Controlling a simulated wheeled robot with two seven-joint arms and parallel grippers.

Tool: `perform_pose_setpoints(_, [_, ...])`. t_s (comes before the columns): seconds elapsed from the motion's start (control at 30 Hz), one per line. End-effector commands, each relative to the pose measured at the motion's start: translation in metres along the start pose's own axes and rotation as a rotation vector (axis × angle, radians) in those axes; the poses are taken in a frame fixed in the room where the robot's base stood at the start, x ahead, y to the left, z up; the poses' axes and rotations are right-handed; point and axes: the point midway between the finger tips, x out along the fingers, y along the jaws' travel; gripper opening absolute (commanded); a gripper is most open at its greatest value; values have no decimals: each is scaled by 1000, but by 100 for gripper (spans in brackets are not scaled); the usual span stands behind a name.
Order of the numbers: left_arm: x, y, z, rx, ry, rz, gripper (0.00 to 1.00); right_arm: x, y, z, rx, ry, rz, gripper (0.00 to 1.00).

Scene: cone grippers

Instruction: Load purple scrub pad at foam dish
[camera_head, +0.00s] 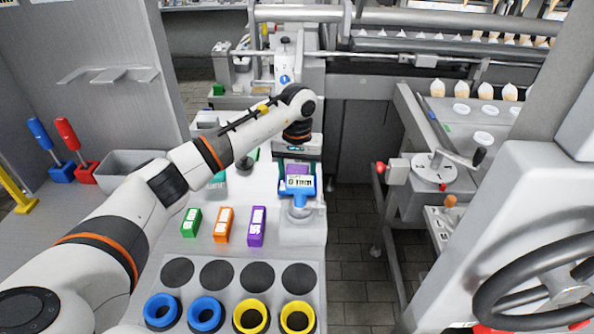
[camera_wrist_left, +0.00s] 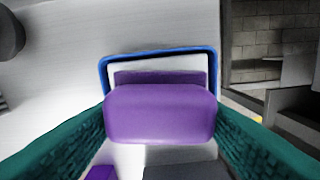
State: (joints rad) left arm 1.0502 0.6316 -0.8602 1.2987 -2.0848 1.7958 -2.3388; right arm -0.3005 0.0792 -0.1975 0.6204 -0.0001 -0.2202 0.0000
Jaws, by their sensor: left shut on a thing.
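My left gripper (camera_head: 298,160) is at the far end of the left arm, above the foam dish (camera_head: 298,192). The dish has a blue rim, a pale inside and a label on its front, and stands on a small pedestal. The gripper's teal fingers (camera_wrist_left: 160,120) are shut on the purple scrub pad (camera_wrist_left: 160,115), which spans between them. The pad also shows in the head view (camera_head: 299,169). In the left wrist view the pad overlaps the near part of the dish (camera_wrist_left: 160,54); I cannot tell whether it touches the dish. My right gripper is not in view.
Green (camera_head: 191,222), orange (camera_head: 223,224) and purple (camera_head: 257,226) labelled blocks stand on the white counter. Nearer are dark round pads with blue rings (camera_head: 205,313) and yellow rings (camera_head: 252,315). Right of the counter is open tiled floor (camera_head: 356,250).

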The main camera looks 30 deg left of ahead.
Motion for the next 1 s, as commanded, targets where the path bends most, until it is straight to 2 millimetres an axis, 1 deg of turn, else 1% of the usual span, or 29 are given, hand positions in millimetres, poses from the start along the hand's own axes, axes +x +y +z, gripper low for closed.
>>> perform_pose_setpoints(0.1, [0,0,0,0,0,0,41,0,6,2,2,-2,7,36])
perform_pose_setpoints(0.2, [0,0,0,0,0,0,41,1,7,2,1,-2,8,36])
perform_pose_setpoints(1.0, [10,0,0,0,-1,0,41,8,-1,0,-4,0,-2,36])
